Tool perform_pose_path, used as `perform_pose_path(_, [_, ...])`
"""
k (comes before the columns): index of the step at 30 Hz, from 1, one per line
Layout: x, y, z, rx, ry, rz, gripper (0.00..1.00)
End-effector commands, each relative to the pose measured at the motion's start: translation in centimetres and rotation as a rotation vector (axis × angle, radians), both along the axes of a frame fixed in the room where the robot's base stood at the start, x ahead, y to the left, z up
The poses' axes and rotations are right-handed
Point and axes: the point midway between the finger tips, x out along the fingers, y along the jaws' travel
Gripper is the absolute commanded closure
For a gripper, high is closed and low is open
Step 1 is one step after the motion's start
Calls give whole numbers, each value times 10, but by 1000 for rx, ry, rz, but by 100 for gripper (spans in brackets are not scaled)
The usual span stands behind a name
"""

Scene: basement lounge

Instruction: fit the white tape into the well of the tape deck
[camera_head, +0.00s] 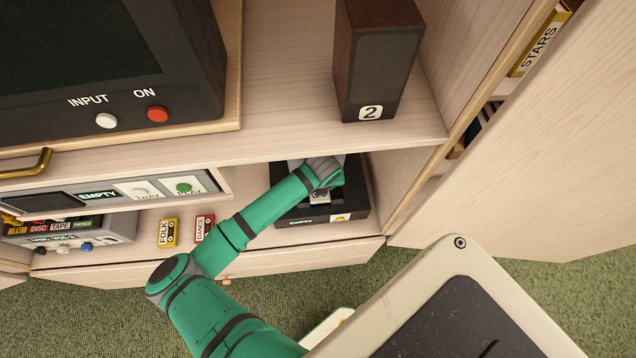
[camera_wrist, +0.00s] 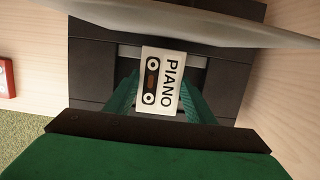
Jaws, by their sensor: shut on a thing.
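The white tape (camera_wrist: 172,98), labelled PIANO, is held between the green fingers of my gripper (camera_wrist: 157,92) in the wrist view. The black tape deck (camera_head: 352,212) sits on the lower shelf at the right, and in the wrist view its dark top (camera_wrist: 88,60) lies beneath the tape. The tape is over the middle of the deck, by a recessed area that I take for the well. I cannot tell whether the tape touches the deck.
The shelf board (camera_head: 290,140) overhangs the deck, with a dark speaker (camera_head: 378,60) marked 2 on it. A yellow FOLK tape (camera_head: 168,232) and a red DANCE tape (camera_head: 203,228) stand left of the deck. An open cabinet door (camera_head: 540,170) is at the right.

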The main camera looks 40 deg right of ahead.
Motion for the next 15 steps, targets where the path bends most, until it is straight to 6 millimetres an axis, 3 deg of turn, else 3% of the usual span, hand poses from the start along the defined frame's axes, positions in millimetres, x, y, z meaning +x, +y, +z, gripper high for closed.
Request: perform_pose_path(15, [0, 2, -9, 0, 1, 3, 77])
